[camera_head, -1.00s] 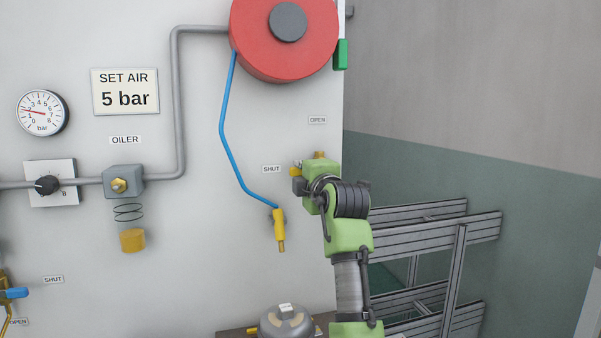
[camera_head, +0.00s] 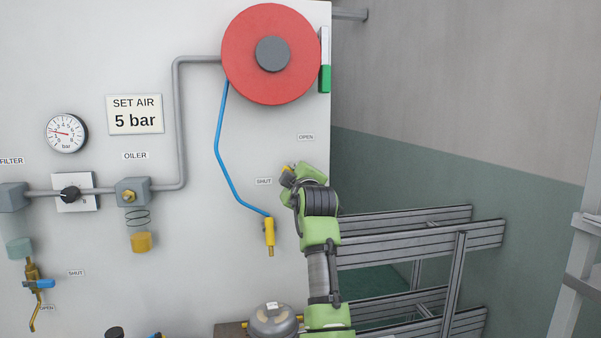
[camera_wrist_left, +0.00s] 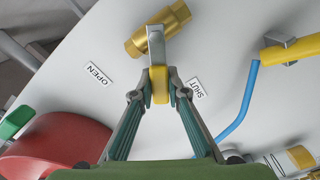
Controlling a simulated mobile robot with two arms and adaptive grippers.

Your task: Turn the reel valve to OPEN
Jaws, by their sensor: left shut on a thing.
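The reel valve has a brass body (camera_wrist_left: 158,28) and a yellow-tipped lever (camera_wrist_left: 160,85); the lever tip also shows small in the head view (camera_head: 287,169). My left gripper (camera_wrist_left: 160,88) is shut on the lever, one finger on each side of its yellow end. In the head view my left gripper (camera_head: 289,176) is right of the SHUT label (camera_head: 264,181) and below the OPEN label (camera_head: 306,137). In the wrist view the lever lies between the OPEN label (camera_wrist_left: 98,75) and the SHUT label (camera_wrist_left: 197,88). My wrist hides the brass body in the head view.
A red hose reel (camera_head: 245,85) hangs above, with a blue hose (camera_head: 219,145) ending in a yellow nozzle (camera_head: 269,232) left of my arm. A grey domed unit (camera_head: 272,320) stands below. Metal rails (camera_head: 400,228) are behind my arm on the right.

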